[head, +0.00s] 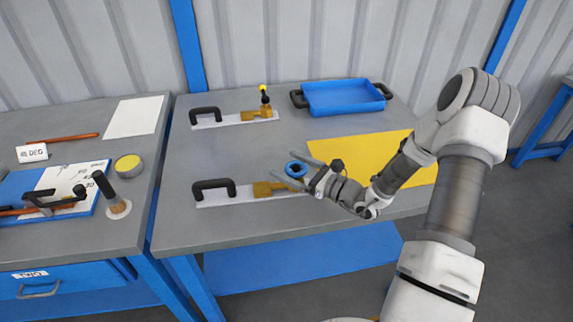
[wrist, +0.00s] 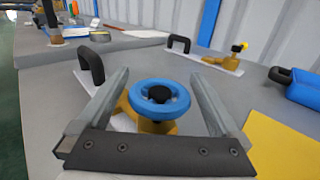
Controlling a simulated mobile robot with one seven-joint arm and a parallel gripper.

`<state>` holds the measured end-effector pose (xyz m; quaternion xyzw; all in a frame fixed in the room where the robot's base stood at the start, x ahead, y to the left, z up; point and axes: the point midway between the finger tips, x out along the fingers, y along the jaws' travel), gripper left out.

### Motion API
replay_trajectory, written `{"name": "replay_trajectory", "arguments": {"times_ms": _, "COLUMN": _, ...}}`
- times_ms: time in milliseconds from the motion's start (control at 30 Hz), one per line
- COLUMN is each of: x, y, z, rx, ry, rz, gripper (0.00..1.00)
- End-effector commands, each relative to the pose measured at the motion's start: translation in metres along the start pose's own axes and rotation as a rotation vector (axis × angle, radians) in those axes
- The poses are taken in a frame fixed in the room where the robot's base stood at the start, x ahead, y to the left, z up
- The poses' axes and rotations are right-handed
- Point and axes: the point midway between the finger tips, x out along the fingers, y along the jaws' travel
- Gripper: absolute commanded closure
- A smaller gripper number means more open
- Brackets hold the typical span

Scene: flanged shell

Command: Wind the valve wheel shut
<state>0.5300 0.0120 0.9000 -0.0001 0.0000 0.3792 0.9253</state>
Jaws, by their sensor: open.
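The blue valve wheel (head: 296,169) sits on a brass valve body (head: 264,189) mounted on a pale plate with a black handle at its left end. In the wrist view the wheel (wrist: 159,98) has a black hub and lies between my two open fingers, apart from both. My gripper (head: 292,170) is open, its fingers reaching left on either side of the wheel. The lower part of the valve body (wrist: 150,126) is partly hidden behind the wheel and the gripper's palm bar.
A second plate holds a brass valve with a yellow-tipped lever (head: 264,97) farther back. A blue tray (head: 343,97) stands at the back right. A yellow sheet (head: 400,150) lies under my arm. A left bench holds a grey-rimmed yellow disc (head: 128,164) and a black-handled tool (head: 107,190).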

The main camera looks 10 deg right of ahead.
Motion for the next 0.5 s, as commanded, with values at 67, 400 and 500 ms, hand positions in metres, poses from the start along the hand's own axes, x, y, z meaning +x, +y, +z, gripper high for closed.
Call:
{"name": "replay_trajectory", "arguments": {"times_ms": 67, "x": 0.0062, "y": 0.0003, "z": -0.0002, "rx": 0.000, "ry": -0.001, "rz": 0.001, "gripper": 0.00}}
{"name": "replay_trajectory", "arguments": {"times_ms": 400, "x": 0.0108, "y": -0.0001, "z": -0.0001, "rx": 0.001, "ry": 0.000, "rz": -0.001, "gripper": 0.00}}
{"name": "replay_trajectory", "arguments": {"times_ms": 500, "x": 0.0107, "y": 0.0000, "z": 0.0000, "rx": 0.001, "ry": 0.000, "rz": -0.001, "gripper": 0.14}}
